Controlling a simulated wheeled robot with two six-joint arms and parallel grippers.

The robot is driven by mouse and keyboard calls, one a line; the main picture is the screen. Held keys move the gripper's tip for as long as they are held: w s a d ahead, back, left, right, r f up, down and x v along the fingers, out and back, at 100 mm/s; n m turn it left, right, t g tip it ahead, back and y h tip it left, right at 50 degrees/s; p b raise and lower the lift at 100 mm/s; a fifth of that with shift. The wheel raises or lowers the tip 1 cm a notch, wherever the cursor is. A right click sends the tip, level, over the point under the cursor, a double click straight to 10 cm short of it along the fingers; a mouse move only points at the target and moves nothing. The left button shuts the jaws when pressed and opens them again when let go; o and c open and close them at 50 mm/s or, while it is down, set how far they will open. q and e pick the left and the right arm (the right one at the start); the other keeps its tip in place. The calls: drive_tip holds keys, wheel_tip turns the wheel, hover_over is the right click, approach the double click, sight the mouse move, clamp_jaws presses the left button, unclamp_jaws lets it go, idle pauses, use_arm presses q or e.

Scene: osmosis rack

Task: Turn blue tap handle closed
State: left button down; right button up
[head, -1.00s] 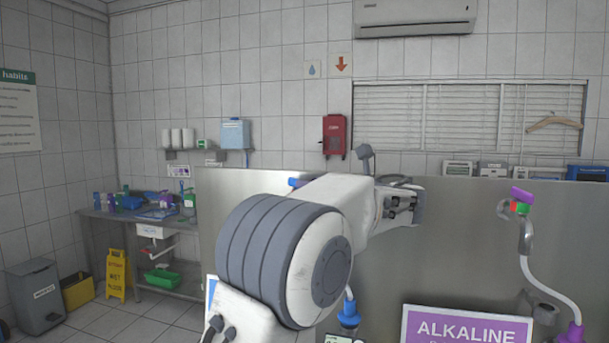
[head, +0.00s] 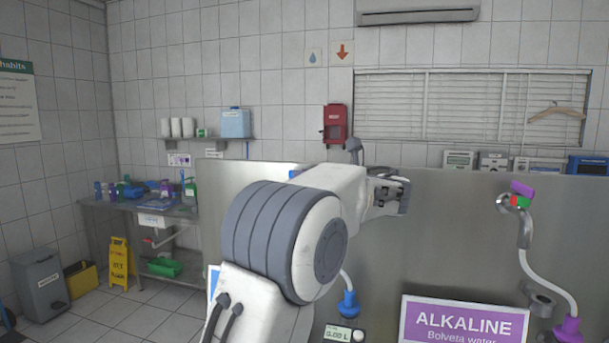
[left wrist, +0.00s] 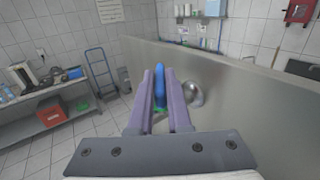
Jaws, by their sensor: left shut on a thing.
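The blue tap handle (left wrist: 161,76) shows in the left wrist view as an upright blue bar between the two purple fingers of my left gripper (left wrist: 161,82). The gripper is shut on it. A bit of green and a rounded metal fitting (left wrist: 194,93) show beside and below the handle, close to the steel panel. In the head view only a small blue piece of the handle (head: 292,174) shows above my left arm. The arm hides the fingers and most of the tap there. My right gripper is in neither view.
A steel panel (head: 455,230) stands behind the arm. On it are a purple-handled tap (head: 522,189) with a white hose and an ALKALINE sign (head: 463,322). A blue hose fitting (head: 348,304) and a small meter (head: 343,333) sit low beside my arm. Open floor lies left.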

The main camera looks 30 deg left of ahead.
use_arm(q)
drive_tip(key=n+g+p, duration=0.2)
drive_tip(key=g+p, duration=0.1)
drive_tip(key=n+g+p, duration=0.2)
drive_tip(key=g+p, duration=0.1)
drive_tip(key=w+n+g+p, duration=0.1)
drive_tip(key=g+p, duration=0.2)
drive_tip(key=shift+d+f+n+y+p, duration=0.1)
drive_tip(key=shift+d+n+y+p, duration=0.1)
drive_tip(key=shift+n+y+p, duration=0.2)
drive_tip(key=shift+w+n+g, duration=0.1)
drive_tip(key=shift+n+g, duration=0.4)
drive_tip(key=shift+g, duration=0.4)
drive_tip(key=c, duration=1.2)
unclamp_jaws()
drive_tip(key=o, duration=0.3)
drive_tip(key=shift+d, duration=0.1)
drive_tip(key=shift+o, duration=0.2)
drive_tip(key=shift+a, duration=0.2)
